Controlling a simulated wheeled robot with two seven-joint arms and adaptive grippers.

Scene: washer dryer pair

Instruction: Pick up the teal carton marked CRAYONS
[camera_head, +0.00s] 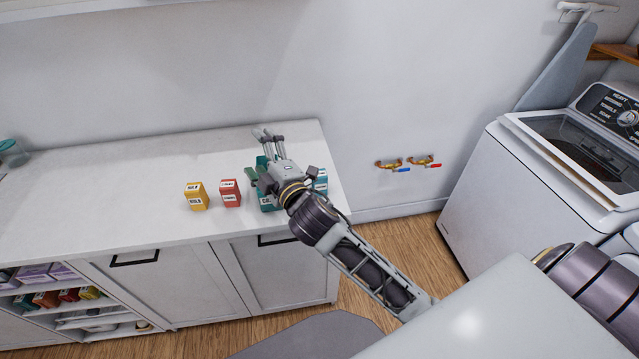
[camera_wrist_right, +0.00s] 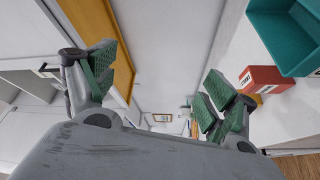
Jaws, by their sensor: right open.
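A small teal carton (camera_head: 321,181) with a white label stands on the counter at the right in the head view. My right arm partly hides it, and I cannot read its label. A teal open-topped bin (camera_head: 265,199) stands left of it, partly behind my right gripper (camera_head: 259,156). The bin also shows in the wrist view (camera_wrist_right: 283,35), at the top right. My right gripper is above the counter around the bin, left of the teal carton. Its green-padded fingers (camera_wrist_right: 157,78) are apart with nothing between them. My left gripper is out of view.
A red carton (camera_head: 230,193) and a yellow carton (camera_head: 196,196) stand left of the bin on the white counter (camera_head: 110,205). The counter's left part is mostly clear. A washer (camera_head: 530,190) stands at the right, beyond wall taps (camera_head: 405,163).

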